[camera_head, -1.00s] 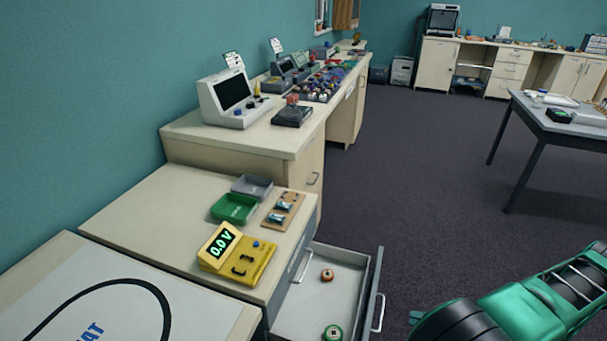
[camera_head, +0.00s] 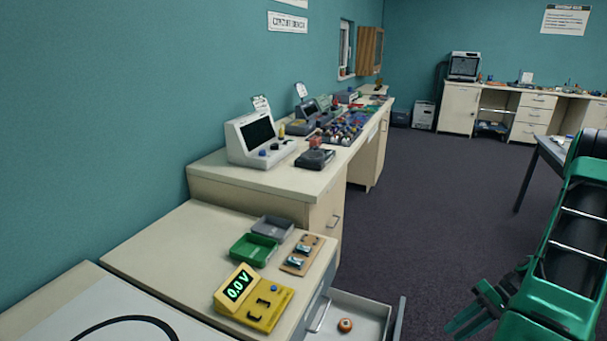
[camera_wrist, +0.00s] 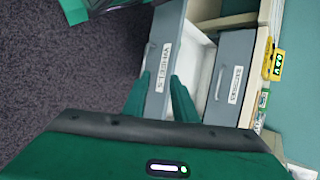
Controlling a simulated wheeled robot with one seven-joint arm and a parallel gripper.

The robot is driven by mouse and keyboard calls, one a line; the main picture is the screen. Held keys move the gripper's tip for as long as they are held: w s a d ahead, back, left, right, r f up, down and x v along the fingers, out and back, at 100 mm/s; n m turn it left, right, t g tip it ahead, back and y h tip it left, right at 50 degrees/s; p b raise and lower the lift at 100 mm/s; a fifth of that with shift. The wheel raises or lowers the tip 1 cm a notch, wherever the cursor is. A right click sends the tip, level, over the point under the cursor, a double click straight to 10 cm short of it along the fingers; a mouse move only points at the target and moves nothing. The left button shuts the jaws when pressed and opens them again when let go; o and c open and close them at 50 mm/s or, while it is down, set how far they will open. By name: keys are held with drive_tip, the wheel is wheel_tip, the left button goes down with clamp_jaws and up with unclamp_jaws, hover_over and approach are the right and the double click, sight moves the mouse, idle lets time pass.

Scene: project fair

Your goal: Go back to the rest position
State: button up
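My green arm stands at the right in the head view, and its green end part (camera_head: 480,308) hangs low, right of the open drawer. In the wrist view my gripper (camera_wrist: 157,80) has its two green fingers apart, with nothing seen between them. Beyond the fingers is the grey front of the open drawer labelled WHEELS (camera_wrist: 162,45); I cannot tell the distance from it. The drawer also shows in the head view (camera_head: 368,318), with a small orange-brown round piece (camera_head: 345,325) inside.
The counter (camera_head: 160,245) holds a yellow meter (camera_head: 252,298) reading 0.0 V, a green tray (camera_head: 253,250), a grey tray (camera_head: 272,228) and a board with batteries (camera_head: 302,255). A grey table (camera_head: 545,160) stands at the right. The dark floor (camera_head: 430,190) between is clear.

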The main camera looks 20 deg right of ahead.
drive_tip(key=a+r+g+h, duration=0.1)
drive_tip(key=a+r+h, duration=0.25)
drive_tip(key=r, duration=0.65)
drive_tip(key=a+r+g+h, duration=0.15)
drive_tip(key=a+r, duration=0.35)
drive_tip(key=r, duration=0.5)
drive_tip(key=s+a+r+t+h, duration=0.1)
drive_tip(key=s+a+r+h, duration=0.2)
drive_tip(key=s+a+r, duration=0.5)
drive_tip(key=shift+s+a+r+m+h, duration=0.35)
drive_tip(key=shift+s+r, duration=0.4)
drive_tip(key=shift+s, duration=0.7)
drive_tip(key=shift+d+t, duration=0.1)
drive_tip(key=shift+t, duration=0.15)
